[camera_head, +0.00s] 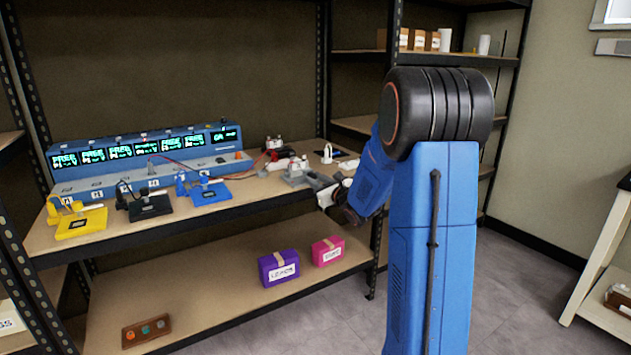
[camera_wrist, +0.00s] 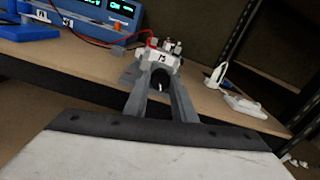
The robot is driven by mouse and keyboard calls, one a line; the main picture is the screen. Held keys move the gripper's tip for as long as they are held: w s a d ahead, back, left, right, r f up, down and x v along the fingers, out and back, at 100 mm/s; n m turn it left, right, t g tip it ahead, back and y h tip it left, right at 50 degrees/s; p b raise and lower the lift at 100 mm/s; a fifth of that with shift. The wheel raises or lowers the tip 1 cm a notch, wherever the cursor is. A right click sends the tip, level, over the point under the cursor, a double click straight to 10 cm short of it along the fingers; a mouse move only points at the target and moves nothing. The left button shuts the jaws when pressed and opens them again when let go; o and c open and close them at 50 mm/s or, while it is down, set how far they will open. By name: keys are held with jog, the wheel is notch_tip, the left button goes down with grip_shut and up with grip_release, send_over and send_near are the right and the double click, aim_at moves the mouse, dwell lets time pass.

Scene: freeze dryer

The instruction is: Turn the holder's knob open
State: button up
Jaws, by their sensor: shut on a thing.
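The holder (camera_wrist: 163,59) is a small grey and white block with a numbered white label, standing on the bench top in the wrist view. Small white parts and a red lead show at its top. My gripper (camera_wrist: 160,92) reaches to its front, one grey finger on each side of a dark round knob (camera_wrist: 160,77). The fingers are shut on the knob, and its exact turn angle is too dark to read. In the head view my gripper (camera_head: 298,179) is at the right part of the bench, and the holder is small and partly hidden there.
A blue instrument bank (camera_head: 150,157) with lit displays stands along the bench's back. Yellow (camera_head: 80,222), black (camera_head: 150,207) and blue (camera_head: 210,193) holders stand left of my gripper. A white upright piece (camera_wrist: 218,74) and a white flat piece (camera_wrist: 244,105) lie close on the right.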

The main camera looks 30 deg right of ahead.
jog(key=shift+f, duration=0.2)
jog(key=o, duration=1.1)
jog(key=shift+c, duration=0.2)
jog(key=shift+r, duration=0.1)
jog(key=shift+s, duration=0.15)
jog(key=s, duration=1.7)
jog(key=shift+d, duration=0.3)
jog(key=shift+s, duration=0.1)
